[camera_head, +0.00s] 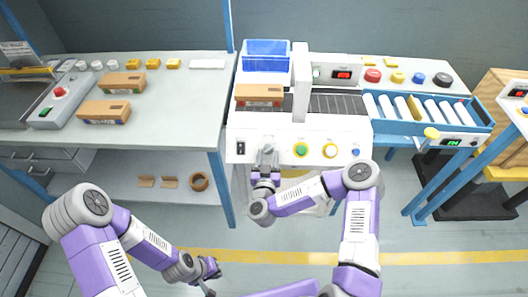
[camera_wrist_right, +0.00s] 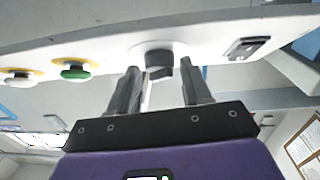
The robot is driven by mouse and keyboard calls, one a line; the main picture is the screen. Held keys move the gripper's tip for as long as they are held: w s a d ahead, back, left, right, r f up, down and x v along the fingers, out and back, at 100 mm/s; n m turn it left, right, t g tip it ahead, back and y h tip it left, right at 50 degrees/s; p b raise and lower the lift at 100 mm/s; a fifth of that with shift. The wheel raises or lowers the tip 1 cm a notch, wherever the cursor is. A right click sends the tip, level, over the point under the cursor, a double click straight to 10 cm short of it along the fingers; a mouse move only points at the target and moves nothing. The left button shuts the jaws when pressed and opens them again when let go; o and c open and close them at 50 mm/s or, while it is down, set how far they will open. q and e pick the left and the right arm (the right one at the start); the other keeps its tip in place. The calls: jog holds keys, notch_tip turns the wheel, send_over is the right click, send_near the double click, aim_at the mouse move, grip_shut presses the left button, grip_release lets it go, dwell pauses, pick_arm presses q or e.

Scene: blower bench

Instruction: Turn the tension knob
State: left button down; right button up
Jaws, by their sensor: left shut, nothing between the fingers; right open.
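The grey tension knob (camera_wrist_right: 158,58) sits on the white front panel, between the black switch and the green button. In the head view, the knob (camera_head: 267,148) is partly covered by my right gripper (camera_head: 265,160). In the right wrist view my right gripper (camera_wrist_right: 163,76) is open, its fingers pointing at the panel. The knob shows between the fingertips, closer to the left one; I cannot tell whether they touch. My left gripper (camera_head: 209,269) is shut and empty, low in the head view, away from the machine.
A cardboard box (camera_head: 259,94) and blue bin (camera_head: 266,52) stand above. A roller conveyor (camera_head: 420,108) is at right.

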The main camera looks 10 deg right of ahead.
jog(key=shift+w+d, duration=0.15)
jog(key=shift+w, duration=0.3)
jog(key=shift+s, duration=0.1)
jog(key=shift+c, duration=0.4)
jog(key=c, duration=0.7)
jog(key=shift+o, duration=0.2)
jog(key=shift+r, duration=0.1)
